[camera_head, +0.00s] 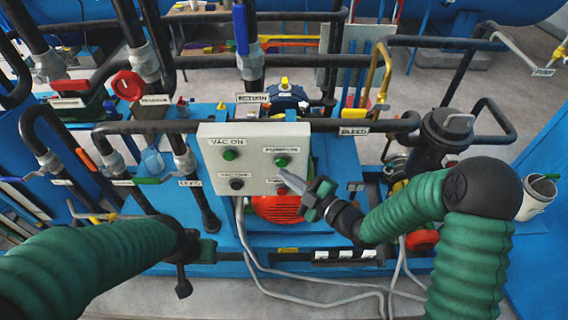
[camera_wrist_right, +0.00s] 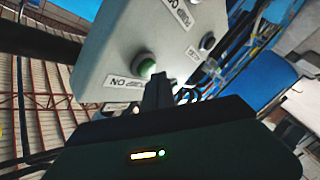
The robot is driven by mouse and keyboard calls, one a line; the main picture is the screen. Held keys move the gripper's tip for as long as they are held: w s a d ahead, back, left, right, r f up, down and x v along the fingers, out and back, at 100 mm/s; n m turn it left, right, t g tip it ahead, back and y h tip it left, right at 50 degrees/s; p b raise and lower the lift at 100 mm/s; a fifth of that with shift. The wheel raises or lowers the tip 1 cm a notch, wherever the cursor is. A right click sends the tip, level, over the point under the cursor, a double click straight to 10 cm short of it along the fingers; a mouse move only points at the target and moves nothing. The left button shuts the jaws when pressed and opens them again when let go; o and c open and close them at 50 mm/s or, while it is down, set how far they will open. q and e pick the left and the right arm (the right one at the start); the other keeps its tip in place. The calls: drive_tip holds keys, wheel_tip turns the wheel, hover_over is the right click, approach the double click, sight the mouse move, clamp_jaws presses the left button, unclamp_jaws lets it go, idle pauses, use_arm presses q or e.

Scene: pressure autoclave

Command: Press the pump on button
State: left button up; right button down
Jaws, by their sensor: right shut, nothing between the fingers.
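The grey control box (camera_head: 258,142) stands in the middle of the head view. Its pump on button (camera_head: 281,162) is green and sits at the upper right, under a "PUMP ON" label (camera_head: 280,150). In the right wrist view the green button (camera_wrist_right: 146,66) shows close up.
Black pipes (camera_head: 330,125) run behind and beside the box. Grey cables (camera_head: 300,283) hang below it.

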use_arm(q)
drive_tip(key=shift+a+f, duration=0.1)
drive_tip(key=shift+a, duration=0.4)
use_arm(e)
drive_tip(key=shift+a, duration=0.55)
use_arm(q)
drive_tip(key=shift+d, duration=0.1)
use_arm(e)
drive_tip(key=shift+d, duration=0.15)
use_arm(q)
drive_tip(key=shift+d+f, duration=0.1)
drive_tip(key=shift+d, duration=0.05)
use_arm(e)
drive_tip(key=shift+w+d+r, duration=0.1)
drive_tip(key=shift+w+d, duration=0.2)
drive_tip(key=shift+w, duration=0.05)
drive_tip(key=shift+a, duration=0.15)
